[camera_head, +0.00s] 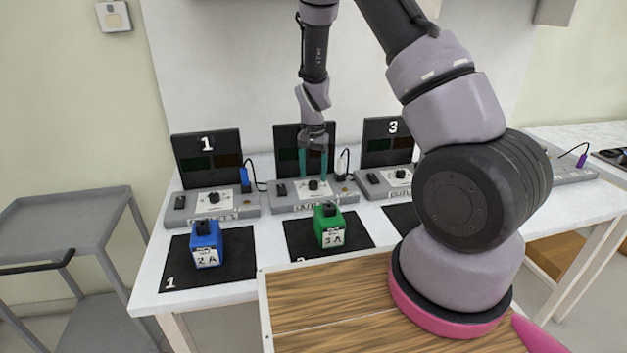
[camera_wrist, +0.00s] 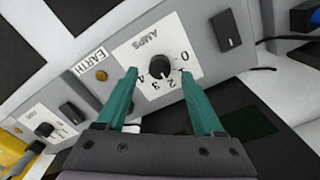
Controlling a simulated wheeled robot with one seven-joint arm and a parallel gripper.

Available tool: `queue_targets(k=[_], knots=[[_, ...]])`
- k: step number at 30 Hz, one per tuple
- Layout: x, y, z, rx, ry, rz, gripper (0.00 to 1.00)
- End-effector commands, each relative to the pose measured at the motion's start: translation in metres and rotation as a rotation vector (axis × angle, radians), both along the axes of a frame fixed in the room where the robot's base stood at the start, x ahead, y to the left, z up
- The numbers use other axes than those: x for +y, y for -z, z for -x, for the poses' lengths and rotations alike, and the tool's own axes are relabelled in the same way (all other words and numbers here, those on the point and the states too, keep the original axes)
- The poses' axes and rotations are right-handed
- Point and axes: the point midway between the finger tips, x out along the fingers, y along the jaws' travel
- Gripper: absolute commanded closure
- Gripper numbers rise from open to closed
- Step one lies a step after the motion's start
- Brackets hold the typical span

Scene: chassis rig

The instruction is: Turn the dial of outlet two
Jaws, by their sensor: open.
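The middle outlet box (camera_head: 335,205) is grey with a dark upright panel behind it. Its number is hidden by my arm, and it stands beside the panel marked 1. Its black dial (camera_head: 314,185) sits on a white plate; in the wrist view the dial (camera_wrist: 160,67) has an AMPS scale with 0, 2, 3 and 4 around it. My gripper (camera_head: 313,177) points down over this dial, open. In the wrist view its teal fingertips (camera_wrist: 158,72) lie on either side of the dial, with gaps visible. I cannot tell whether they reach its height.
A green 3 A block (camera_head: 328,227) stands on a black mat in front, and a blue 2 A block (camera_head: 206,243) stands on the left mat. A black switch (camera_wrist: 228,30) and a yellow EARTH socket (camera_wrist: 101,75) flank the dial. Outlet one (camera_head: 212,205) is at left.

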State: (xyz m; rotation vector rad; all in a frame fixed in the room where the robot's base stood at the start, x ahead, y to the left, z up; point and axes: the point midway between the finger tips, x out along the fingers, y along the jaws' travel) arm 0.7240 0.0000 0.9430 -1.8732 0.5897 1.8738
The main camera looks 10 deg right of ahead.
Motion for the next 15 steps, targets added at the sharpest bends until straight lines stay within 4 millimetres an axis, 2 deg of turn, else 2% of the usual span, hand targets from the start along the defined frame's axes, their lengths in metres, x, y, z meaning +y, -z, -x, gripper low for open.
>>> queue_targets(k=[1,6,15], knots=[[-0.001,0.009,0.001,0.003,0.002,0.0,0.31],[0.0,0.025,0.0,0.0,0.001,0.0,0.31],[0.0,0.03,0.0,-0.001,0.001,-0.001,0.31]])
